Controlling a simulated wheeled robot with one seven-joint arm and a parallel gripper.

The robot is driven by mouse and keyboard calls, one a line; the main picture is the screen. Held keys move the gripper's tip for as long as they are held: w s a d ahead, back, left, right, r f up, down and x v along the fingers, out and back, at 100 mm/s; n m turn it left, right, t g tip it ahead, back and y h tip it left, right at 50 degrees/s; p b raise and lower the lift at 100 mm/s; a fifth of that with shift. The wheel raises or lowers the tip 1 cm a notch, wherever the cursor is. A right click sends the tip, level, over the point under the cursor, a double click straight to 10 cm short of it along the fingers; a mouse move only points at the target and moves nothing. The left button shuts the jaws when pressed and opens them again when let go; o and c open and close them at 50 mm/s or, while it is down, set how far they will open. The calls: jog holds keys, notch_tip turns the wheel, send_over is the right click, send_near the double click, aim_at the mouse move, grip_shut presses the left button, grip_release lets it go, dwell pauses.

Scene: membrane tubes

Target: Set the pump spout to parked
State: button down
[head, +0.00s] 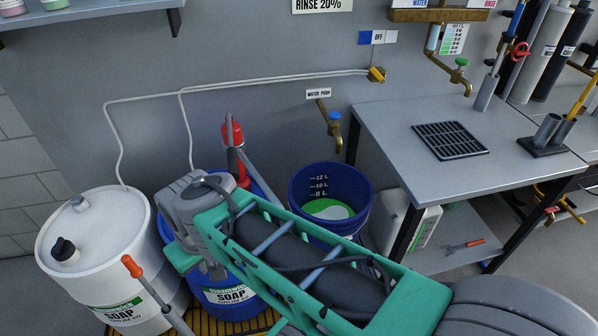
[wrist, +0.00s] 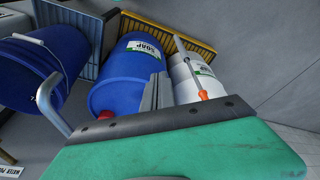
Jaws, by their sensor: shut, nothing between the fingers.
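The red hand pump (head: 232,132) stands on top of the blue soap drum (head: 232,297); a bit of its red body (wrist: 106,115) shows in the wrist view. A grey tube, which looks like the pump spout (head: 262,180), slants from the pump towards the blue bucket (head: 335,178). In the wrist view the spout (wrist: 48,100) hooks at the left, close to the bucket (wrist: 40,70). My gripper (wrist: 156,90) is shut and empty, in front of the blue drum and apart from the spout. My arm hides the pump's base and part of the spout.
A white soap drum (head: 95,235) stands left of the blue drum. An orange-handled rod (head: 132,266) leans in front of it. A metal table (head: 390,125) with a grate is at the right. A brass water tap (head: 332,125) is above the bucket.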

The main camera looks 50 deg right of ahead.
jog(key=s+d+f+m+g+y+p, duration=0.1)
jog(key=s+d+f+m, duration=0.15)
jog(key=d, duration=0.55)
jog(key=s+d+f+m+g+p, duration=0.1)
jog(key=s+d+m+p, duration=0.2)
jog(key=d, duration=0.5)
jog(key=s+d+f+m+y, duration=0.1)
jog(key=s+d+m, duration=0.1)
jog(key=d+m, duration=0.5)
jog(key=w+d+r+n+t+y+p, duration=0.1)
jog(key=w+d+r+n+t, duration=0.2)
jog(key=d+r+n, duration=0.25)
jog(key=w+d+r+n+t+y, duration=0.1)
jog(key=w+d+r+n+t, duration=0.1)
jog(key=w+d+r+n, duration=0.35)
jog(key=w+a+f, duration=0.4)
jog(key=a+f, duration=0.2)
jog(key=f, duration=0.1)
jog(key=shift+w+f, duration=0.25)
jog(key=shift+a+m, duration=0.15)
jog(key=shift+m, duration=0.2)
